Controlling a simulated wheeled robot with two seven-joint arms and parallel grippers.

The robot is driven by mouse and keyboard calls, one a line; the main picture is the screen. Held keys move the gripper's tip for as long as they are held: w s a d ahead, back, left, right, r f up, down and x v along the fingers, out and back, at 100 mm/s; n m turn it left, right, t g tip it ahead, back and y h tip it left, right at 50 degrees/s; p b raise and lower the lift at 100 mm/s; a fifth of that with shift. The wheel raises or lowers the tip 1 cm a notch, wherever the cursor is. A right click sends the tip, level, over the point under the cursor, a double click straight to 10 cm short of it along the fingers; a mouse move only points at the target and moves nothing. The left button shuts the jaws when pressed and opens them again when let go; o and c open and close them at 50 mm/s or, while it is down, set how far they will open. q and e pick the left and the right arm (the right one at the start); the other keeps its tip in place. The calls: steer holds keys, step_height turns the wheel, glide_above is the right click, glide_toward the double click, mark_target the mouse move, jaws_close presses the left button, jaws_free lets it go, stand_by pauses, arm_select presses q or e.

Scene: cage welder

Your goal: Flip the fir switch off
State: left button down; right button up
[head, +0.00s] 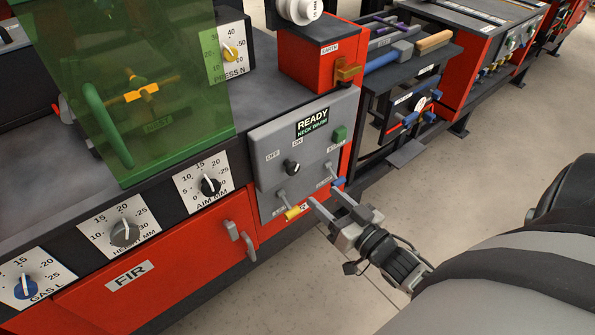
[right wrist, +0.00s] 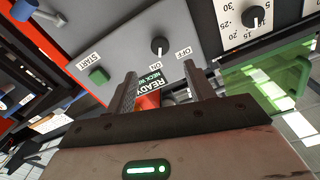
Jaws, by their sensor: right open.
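The fir switch appears to be the black knob (head: 291,167) on the grey control panel (head: 262,197), below the OFF and ON labels. The knob also shows in the right wrist view (right wrist: 159,46), upside down, and its pale mark seems to point toward ON. My right gripper (head: 327,194) is open and empty, in front of the panel's lower right, near the levers. In the right wrist view its two fingers (right wrist: 160,74) stand apart, with the knob beyond the gap between them; they look clear of it. My left gripper is not in view.
The panel also bears a READY display (head: 312,122), a green START button (head: 340,133), a yellow-tipped lever (head: 293,212) and a blue-tipped lever (head: 338,182). The red FIR cabinet (head: 190,258) has dials above. A green guard (head: 150,80) stands left. Floor at right is clear.

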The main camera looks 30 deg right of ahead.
mark_target(295, 170)
steer(key=w, duration=1)
steer(key=shift+w+a, duration=0.35)
steer(key=shift+a, duration=0.05)
steer(key=c, duration=1)
